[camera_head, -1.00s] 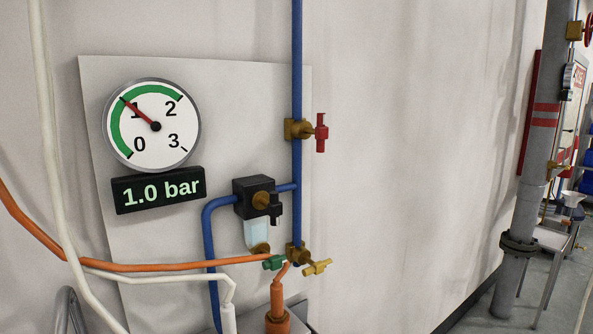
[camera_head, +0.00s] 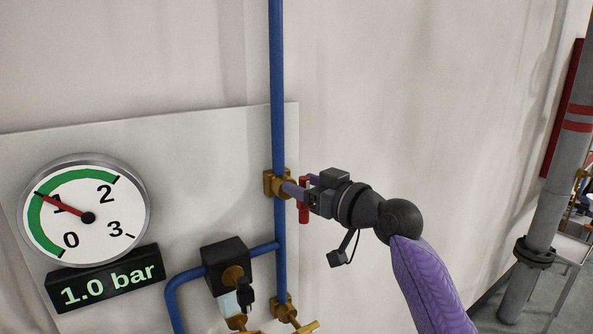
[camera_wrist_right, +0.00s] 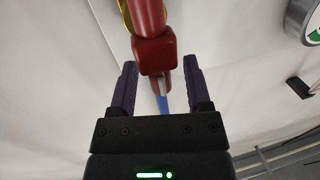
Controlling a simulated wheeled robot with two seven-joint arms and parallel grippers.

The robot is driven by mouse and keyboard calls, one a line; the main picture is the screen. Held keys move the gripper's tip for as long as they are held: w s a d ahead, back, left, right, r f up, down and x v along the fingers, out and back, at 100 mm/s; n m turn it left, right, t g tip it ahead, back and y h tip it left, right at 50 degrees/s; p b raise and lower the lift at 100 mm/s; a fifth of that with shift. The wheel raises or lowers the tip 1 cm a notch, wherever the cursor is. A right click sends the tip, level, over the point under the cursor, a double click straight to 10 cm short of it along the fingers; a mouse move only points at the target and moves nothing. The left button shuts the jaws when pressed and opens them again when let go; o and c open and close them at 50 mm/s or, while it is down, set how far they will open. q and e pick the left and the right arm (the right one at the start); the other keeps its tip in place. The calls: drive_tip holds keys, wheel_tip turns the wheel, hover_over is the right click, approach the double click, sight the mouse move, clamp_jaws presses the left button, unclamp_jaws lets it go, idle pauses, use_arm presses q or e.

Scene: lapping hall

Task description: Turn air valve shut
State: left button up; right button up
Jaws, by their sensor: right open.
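The air valve's red handle (camera_head: 304,212) sits on a brass body (camera_head: 272,184) on the vertical blue pipe (camera_head: 278,90). The handle stands upright, along the pipe. My right gripper (camera_head: 294,188) is at the valve, its purple fingers on either side of the handle. In the right wrist view the red handle (camera_wrist_right: 154,52) lies between the open fingers of the gripper (camera_wrist_right: 160,85), with gaps on both sides. Part of the handle is hidden by the gripper in the head view. My left gripper is not in view.
A round gauge (camera_head: 86,212) with its needle at 1 hangs left, above a display (camera_head: 106,278) reading 1.0 bar. A black regulator (camera_head: 226,262) is below the valve. A grey column (camera_head: 552,190) stands at right. The wall right of the valve is bare.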

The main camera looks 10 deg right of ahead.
drive_tip(key=shift+x, duration=1.05)
clamp_jaws()
